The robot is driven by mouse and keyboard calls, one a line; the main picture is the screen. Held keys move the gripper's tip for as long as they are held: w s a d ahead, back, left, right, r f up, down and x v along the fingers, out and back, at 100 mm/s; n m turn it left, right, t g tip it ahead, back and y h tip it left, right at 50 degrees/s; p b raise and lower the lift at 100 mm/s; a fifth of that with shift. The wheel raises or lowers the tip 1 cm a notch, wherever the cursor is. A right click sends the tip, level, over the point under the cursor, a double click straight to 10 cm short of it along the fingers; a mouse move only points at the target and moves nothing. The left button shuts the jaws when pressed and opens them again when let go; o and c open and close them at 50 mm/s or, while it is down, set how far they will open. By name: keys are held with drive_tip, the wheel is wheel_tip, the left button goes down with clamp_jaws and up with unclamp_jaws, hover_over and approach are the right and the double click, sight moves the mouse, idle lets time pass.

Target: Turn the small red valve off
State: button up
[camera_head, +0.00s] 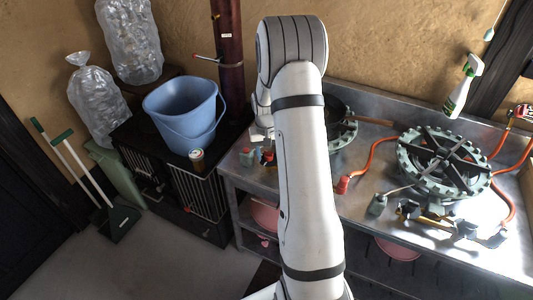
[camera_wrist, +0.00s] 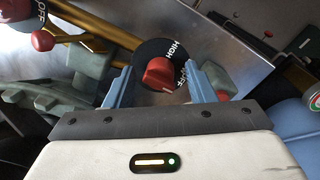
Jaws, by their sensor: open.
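In the wrist view, a red knob (camera_wrist: 160,74) sits on a black round dial (camera_wrist: 147,52) lettered HIGH. My gripper (camera_wrist: 159,66) is open, with one blue finger on each side of the knob. I cannot tell whether the fingers touch it. At upper left, a second red knob (camera_wrist: 42,40) sits by another dial marked OFF, with a brass bar running from it. I cannot tell for sure which knob is the small red valve. In the head view my arm hides most of the gripper and the place where it works.
A metal bench (camera_head: 367,210) carries a green-grey ring burner (camera_head: 443,163), orange hoses and a spray bottle (camera_head: 463,87). A blue bucket (camera_head: 182,112) and a small can (camera_head: 197,160) stand on a black cabinet left of my arm.

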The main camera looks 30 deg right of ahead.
sight(267, 155)
drive_tip(key=shift+r, duration=0.15)
drive_tip(key=r, duration=0.7)
drive_tip(key=shift+w+a+b, duration=0.1)
drive_tip(key=shift+a+b, duration=0.1)
drive_tip(key=shift+b, duration=0.15)
drive_tip(key=shift+r, duration=0.25)
drive_tip(key=shift+a+r, duration=0.1)
drive_tip(key=shift+r, duration=0.1)
drive_tip(key=s+a+r+n+t, duration=0.1)
drive_tip(key=s+a+r, duration=0.3)
drive_tip(key=s, duration=0.4)
drive_tip(key=s+a+r+n+t, duration=0.1)
drive_tip(key=s+a+r, duration=0.4)
drive_tip(key=s, duration=0.4)
drive_tip(key=s+a+r+n+t, duration=0.1)
drive_tip(key=s+a+r, duration=0.3)
drive_tip(key=s+a, duration=0.3)
drive_tip(key=shift+s+r+n+y, duration=0.2)
drive_tip(key=shift+s+n+y, duration=0.15)
drive_tip(key=shift+s, duration=0.7)
